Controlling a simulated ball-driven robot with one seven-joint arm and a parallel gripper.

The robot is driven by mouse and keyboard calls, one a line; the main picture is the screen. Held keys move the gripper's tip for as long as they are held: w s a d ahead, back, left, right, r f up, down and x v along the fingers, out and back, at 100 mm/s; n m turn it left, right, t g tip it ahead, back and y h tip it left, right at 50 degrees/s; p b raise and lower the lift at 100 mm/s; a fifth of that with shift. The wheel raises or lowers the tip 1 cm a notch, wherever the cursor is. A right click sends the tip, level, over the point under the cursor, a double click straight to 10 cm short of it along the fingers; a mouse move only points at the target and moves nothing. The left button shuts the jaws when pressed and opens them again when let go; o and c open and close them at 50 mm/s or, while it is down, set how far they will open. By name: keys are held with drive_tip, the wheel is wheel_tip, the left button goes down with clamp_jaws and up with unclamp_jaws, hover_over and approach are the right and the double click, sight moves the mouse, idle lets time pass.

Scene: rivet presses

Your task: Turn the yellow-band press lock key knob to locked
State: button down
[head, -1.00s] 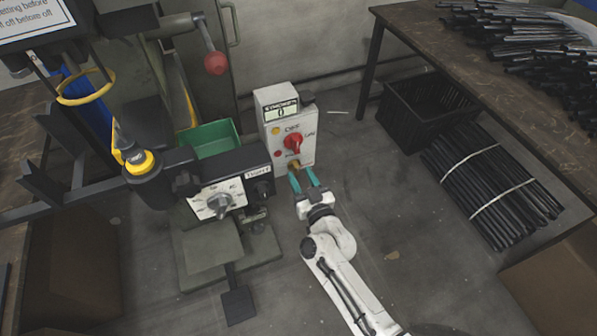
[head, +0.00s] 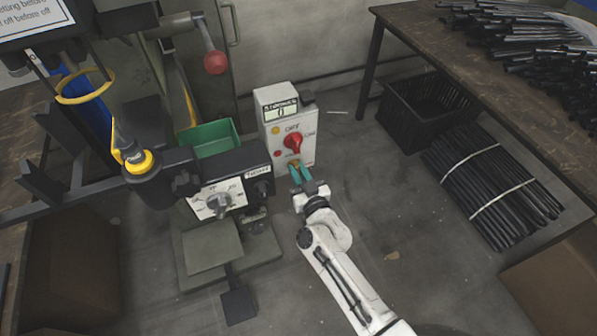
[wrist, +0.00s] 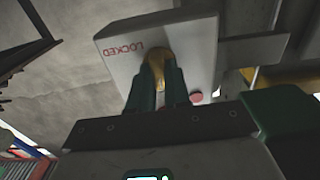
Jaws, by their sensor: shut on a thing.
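The press control box (head: 268,115) is pale, with a display, a red rotary knob (head: 293,142) and a brass lock key knob near its lower edge. In the wrist view the brass key knob (wrist: 157,62) sits between the green fingers, beside the printed word LOCKED on the box face (wrist: 185,45). My gripper (head: 297,170) is shut on the key knob, and it also shows in the wrist view (wrist: 164,82). The fingers cover much of the knob, so its turned position is hard to tell. The press (head: 215,180) with a yellow band (head: 139,161) stands left of the box.
A green bin (head: 209,136) stands behind the press. A black crate (head: 430,108) and bundled black rods (head: 490,190) lie right, by a table (head: 430,35).

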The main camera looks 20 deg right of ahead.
idle(0.4)
drive_tip(key=m, duration=0.4)
drive_tip(key=shift+b, duration=0.3)
drive_tip(key=m, duration=0.5)
drive_tip(key=shift+d+f+b, duration=0.1)
drive_tip(key=shift+d+b, duration=0.05)
drive_tip(key=shift+b, duration=0.2)
drive_tip(key=m, duration=0.4)
drive_tip(key=shift+f+m+b, duration=0.1)
drive_tip(key=shift+m+b, duration=0.2)
drive_tip(key=shift+b, duration=0.05)
drive_tip(key=shift+m, duration=2.2)
drive_tip(key=shift+d, duration=0.1)
drive_tip(key=shift+f, duration=0.1)
drive_tip(key=c, duration=1.1)
unclamp_jaws()
drive_tip(key=shift+s, duration=0.1)
